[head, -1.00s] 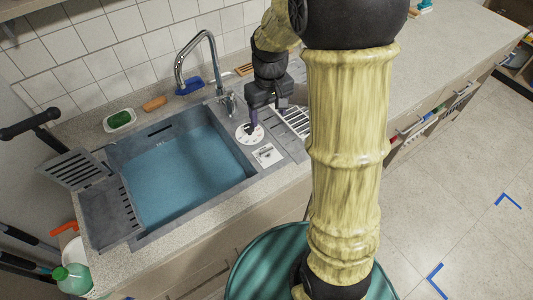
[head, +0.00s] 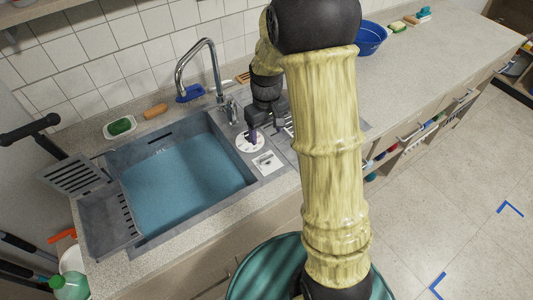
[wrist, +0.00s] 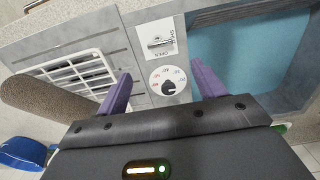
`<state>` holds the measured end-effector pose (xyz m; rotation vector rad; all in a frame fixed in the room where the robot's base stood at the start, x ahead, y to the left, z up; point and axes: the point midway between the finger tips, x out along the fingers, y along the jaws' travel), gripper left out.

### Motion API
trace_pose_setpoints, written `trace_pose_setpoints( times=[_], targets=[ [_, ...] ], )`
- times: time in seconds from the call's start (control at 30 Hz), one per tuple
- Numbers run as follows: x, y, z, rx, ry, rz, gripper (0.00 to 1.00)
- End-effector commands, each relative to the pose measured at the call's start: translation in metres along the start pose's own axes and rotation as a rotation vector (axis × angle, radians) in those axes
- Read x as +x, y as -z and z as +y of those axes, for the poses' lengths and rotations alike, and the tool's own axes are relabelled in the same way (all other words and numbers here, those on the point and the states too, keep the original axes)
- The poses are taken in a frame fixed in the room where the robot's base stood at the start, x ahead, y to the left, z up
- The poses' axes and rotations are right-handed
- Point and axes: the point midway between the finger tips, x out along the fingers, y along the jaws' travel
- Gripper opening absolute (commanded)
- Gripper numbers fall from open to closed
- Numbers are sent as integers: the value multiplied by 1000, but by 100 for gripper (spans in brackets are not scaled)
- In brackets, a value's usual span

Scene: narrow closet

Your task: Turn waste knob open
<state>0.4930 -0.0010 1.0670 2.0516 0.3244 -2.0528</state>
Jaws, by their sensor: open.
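The sink deck carries a round white dial (wrist: 157,77) with a dark knob (wrist: 169,88) at its centre. Beside it is a white plate (wrist: 160,35) marked OPEN and SHUT with a small metal bar. The dial (head: 243,142) and the plate (head: 268,163) also show in the head view, right of the basin. My gripper (wrist: 163,84) is open and empty, its purple fingers on either side of the dial in the wrist view. In the head view my gripper (head: 264,134) is just above the dial; contact cannot be told.
The basin (head: 185,175) holds blue water. A tall faucet (head: 207,44) stands behind it. A slotted drainer (wrist: 80,72) lies beside the dial. A blue bowl (head: 370,39) stands on the counter behind my arm. The counter at right is largely clear.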

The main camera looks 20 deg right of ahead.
Motion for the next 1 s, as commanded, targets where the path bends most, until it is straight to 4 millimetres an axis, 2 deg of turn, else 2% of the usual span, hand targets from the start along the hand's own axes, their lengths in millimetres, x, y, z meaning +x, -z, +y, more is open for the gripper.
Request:
trace_pose_setpoints(
  times=[0.3,0.6,0.8,1.0],
  targets=[
    [57,-1,0,0,2,-5,69],
    [102,-1,0,1,1,-3,69],
    [115,0,0,0,0,0,69],
    [116,0,-1,-3,0,1,69]
  ],
)
